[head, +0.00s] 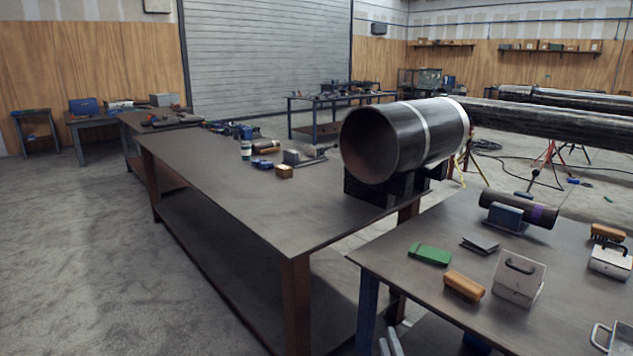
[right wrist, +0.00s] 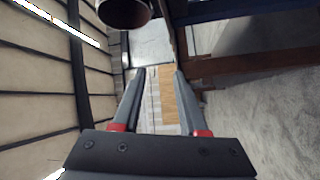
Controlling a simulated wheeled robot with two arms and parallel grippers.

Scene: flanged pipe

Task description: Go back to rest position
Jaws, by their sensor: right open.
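My right gripper (head: 390,343) shows only as two grey fingertips at the bottom edge of the head view, low beside the front table's left edge. In the right wrist view, my right gripper (right wrist: 160,72) has its two fingers apart with nothing between them. The large dark flanged pipe (head: 412,135) lies on a black support on the long table, its open end facing me. A dark round pipe end (right wrist: 124,14) shows at the top of the right wrist view. My left gripper is not in view.
The floor at left is clear.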

